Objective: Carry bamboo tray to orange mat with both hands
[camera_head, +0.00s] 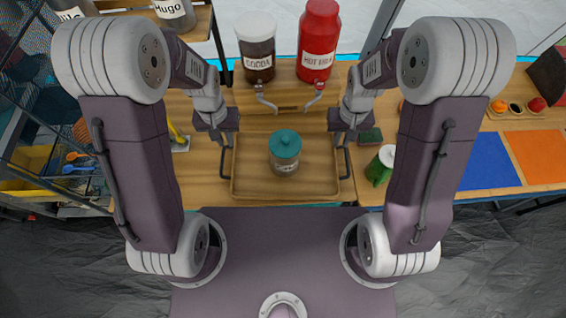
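The bamboo tray (310,192) lies on the wooden counter in front of me, with dark handles at its left (225,164) and right (346,162) ends. A clear jar with a teal lid (285,145) stands on it. My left gripper (224,143) is at the tray's left handle, and my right gripper (344,142) is at the right handle. I cannot tell whether either one touches or grips its handle, since the fingers are small and partly hidden by the gripper bodies. The orange mat (541,155) lies flat at the far right, beside a blue mat (486,160).
A cocoa dispenser (257,47) and a red dispenser (319,42) stand behind the tray with their spouts towards it.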

